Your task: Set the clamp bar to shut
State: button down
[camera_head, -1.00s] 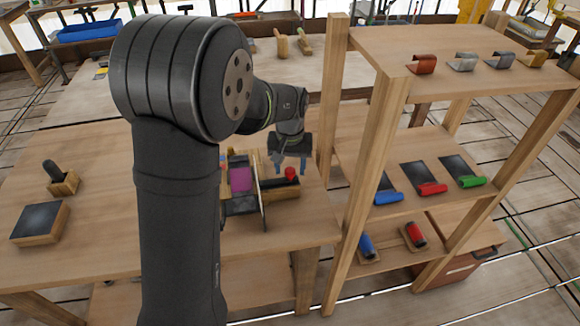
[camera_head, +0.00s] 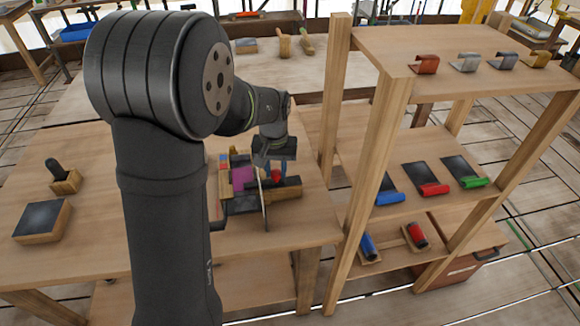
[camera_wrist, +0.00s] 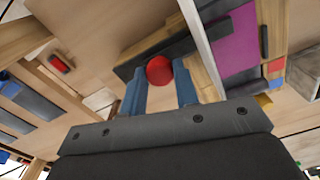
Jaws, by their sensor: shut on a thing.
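The clamp bar (camera_wrist: 128,70) is a dark bar with a round red knob (camera_wrist: 159,71), on the bench fixture beside a thin upright plate (camera_head: 264,205). The red knob also shows in the head view (camera_head: 276,176). My gripper (camera_wrist: 160,78) has its blue fingers down on either side of the red knob and is shut on it. My gripper also shows in the head view (camera_head: 275,173), low over the fixture. A purple panel (camera_wrist: 228,48) lies across the plate from the knob. My gripper and arm hide part of the fixture in the head view.
A wooden shelf rack (camera_head: 390,130) stands close on the right, with coloured rollers and metal hooks on its shelves. A dark pad on a wooden block (camera_head: 42,221) and a black handle in a wooden holder (camera_head: 64,180) sit at the left. The bench between is clear.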

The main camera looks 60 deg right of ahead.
jog(key=w+a, duration=0.3)
jog(key=shift+w+a, duration=0.1)
jog(key=shift+w, duration=0.05)
jog(key=c, duration=1.1)
grip_release()
notch_tip(320, 180, up, 18)
jog(key=shift+f, duration=0.25)
jog(key=shift+f, duration=0.1)
send_near(261, 182)
notch_tip(261, 182, down, 5)
jog(key=shift+f, duration=0.2)
